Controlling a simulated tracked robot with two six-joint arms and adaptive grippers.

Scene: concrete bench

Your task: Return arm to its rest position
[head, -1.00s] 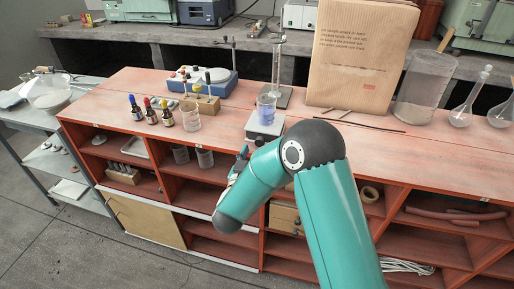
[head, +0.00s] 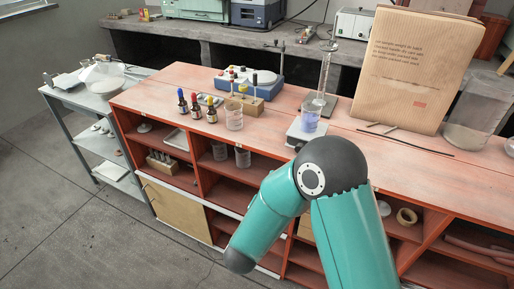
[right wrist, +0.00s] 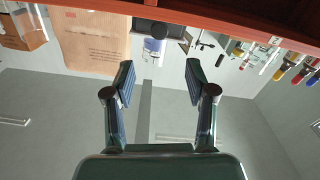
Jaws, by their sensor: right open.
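My right gripper (right wrist: 158,84) shows in the right wrist view, with its two dark fingers spread wide and nothing between them. In the head view my teal right arm (head: 330,215) is bent in front of the red bench, and its gripper is hidden. The wrist view appears upside down. It shows the beaker of bluish liquid (right wrist: 154,48) and the brown paper bag (right wrist: 95,40) beyond the fingers, apart from them. My left gripper is in neither view.
The red bench (head: 190,80) carries dropper bottles (head: 196,106), an empty beaker (head: 234,118), a blue-and-white stirrer (head: 247,82) and the beaker of bluish liquid (head: 310,119). A metal side table (head: 90,97) stands at left. The concrete floor (head: 80,215) in front is clear.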

